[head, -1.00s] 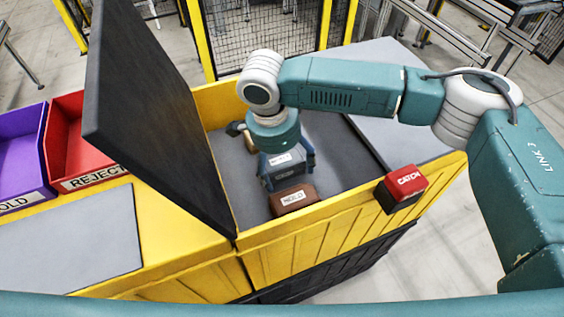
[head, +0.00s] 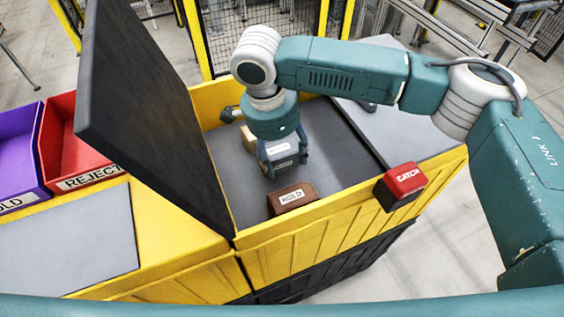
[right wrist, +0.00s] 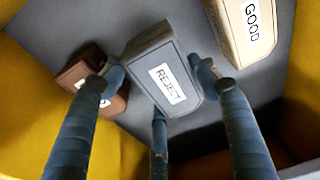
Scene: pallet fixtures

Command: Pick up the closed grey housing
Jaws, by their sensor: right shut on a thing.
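The grey housing (head: 284,160) has a white label and is inside the yellow bin in the head view. In the right wrist view the grey housing (right wrist: 148,52) reads REJECT. My right gripper (head: 287,167) comes down over it from above and is shut on it. The gripper's fingers (right wrist: 158,75) stand around its sides in the wrist view. I cannot tell whether the housing is clear of the bin floor. My left gripper is not in view.
A brown housing (head: 292,203) labelled HOLD lies nearer the bin's front wall. A tan housing (right wrist: 240,30) labelled GOOD lies beside the grey one. The bin (head: 340,215) has a raised dark lid (head: 150,110) at left. A red CATCH block (head: 405,180) sits on its front rim.

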